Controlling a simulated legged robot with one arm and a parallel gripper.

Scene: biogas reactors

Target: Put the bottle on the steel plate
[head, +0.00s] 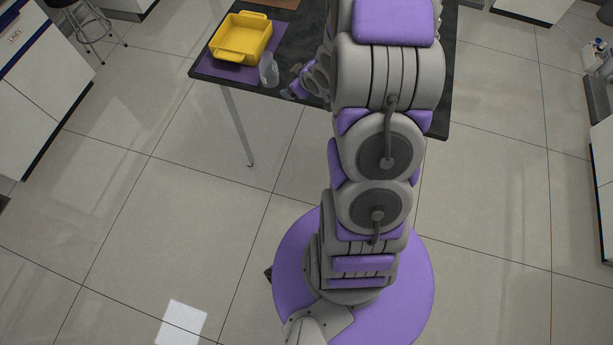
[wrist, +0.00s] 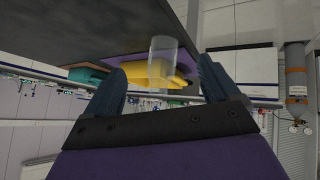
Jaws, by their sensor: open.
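A clear, see-through bottle (head: 269,71) stands upright near the left front part of a dark table, beside a yellow bin. My gripper (head: 294,88) is just to its right, low by the table's front edge, partly hidden by my arm. In the wrist view the bottle (wrist: 160,60) shows ahead, in the gap between the two open fingers of my gripper (wrist: 162,66). The fingers are apart and nothing is clamped. I cannot make out a steel plate in either view; my arm hides much of the table.
The yellow bin (head: 241,38) sits on a purple mat (head: 216,70) behind and left of the bottle. A brown flat item (head: 273,3) lies farther back. A teal object (wrist: 88,75) shows in the wrist view. A stool (head: 92,25) stands at upper left. Open tiled floor surrounds my base.

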